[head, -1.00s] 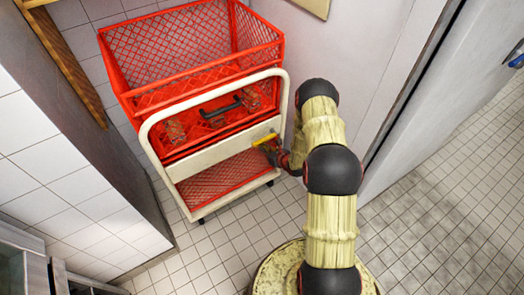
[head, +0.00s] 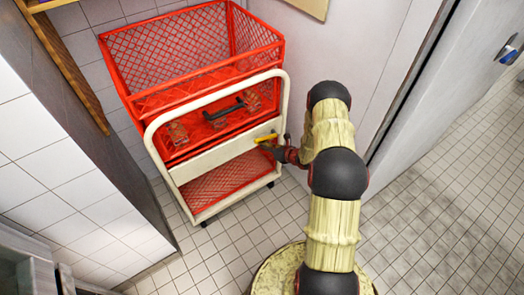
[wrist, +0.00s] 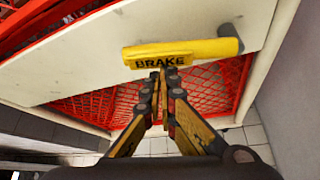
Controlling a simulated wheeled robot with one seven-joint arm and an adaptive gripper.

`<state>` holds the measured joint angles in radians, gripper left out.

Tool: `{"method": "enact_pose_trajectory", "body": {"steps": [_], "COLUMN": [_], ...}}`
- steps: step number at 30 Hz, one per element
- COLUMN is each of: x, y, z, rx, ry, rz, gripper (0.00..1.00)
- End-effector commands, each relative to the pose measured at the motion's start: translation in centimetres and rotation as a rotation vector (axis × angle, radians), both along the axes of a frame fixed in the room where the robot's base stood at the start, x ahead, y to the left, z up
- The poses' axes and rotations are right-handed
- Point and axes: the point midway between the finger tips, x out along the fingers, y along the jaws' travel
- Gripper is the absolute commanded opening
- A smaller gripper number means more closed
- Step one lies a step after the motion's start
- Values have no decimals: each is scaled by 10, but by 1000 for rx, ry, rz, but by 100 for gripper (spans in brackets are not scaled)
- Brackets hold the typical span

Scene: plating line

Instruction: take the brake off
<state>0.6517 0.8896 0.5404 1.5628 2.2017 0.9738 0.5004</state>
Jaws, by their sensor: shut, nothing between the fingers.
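The brake is a yellow lever marked "BRAKE" (wrist: 180,52) on the white cross panel of the cart. It also shows small in the head view (head: 266,138), at the panel's right end. My gripper (wrist: 161,72) is shut and empty. Its fingertips are at the lower edge of the lever, just below the lettering; I cannot tell if they touch it. The cart (head: 228,146) has a cream tube frame and red mesh baskets, and stands on the tiled floor.
A black handle (head: 223,110) sits on the cart's red middle part. A tiled wall (head: 60,160) rises at the left and a pale wall panel (head: 345,60) at the right. Open tiled floor (head: 440,210) lies to the right.

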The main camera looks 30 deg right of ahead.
Motion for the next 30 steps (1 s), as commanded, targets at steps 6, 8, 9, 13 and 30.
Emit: {"method": "enact_pose_trajectory", "body": {"steps": [6, 8, 9, 13, 30], "x": [1, 1, 1, 1, 1], "y": [-10, -10, -12, -16, -39], "z": [21, 25, 28, 38, 68], "rx": [204, 260, 300, 422, 832], "ry": [2, 6, 6, 11, 28], "rz": [-1, -1, -1, 0, 0], "gripper": [0, 0, 0, 0, 0]}}
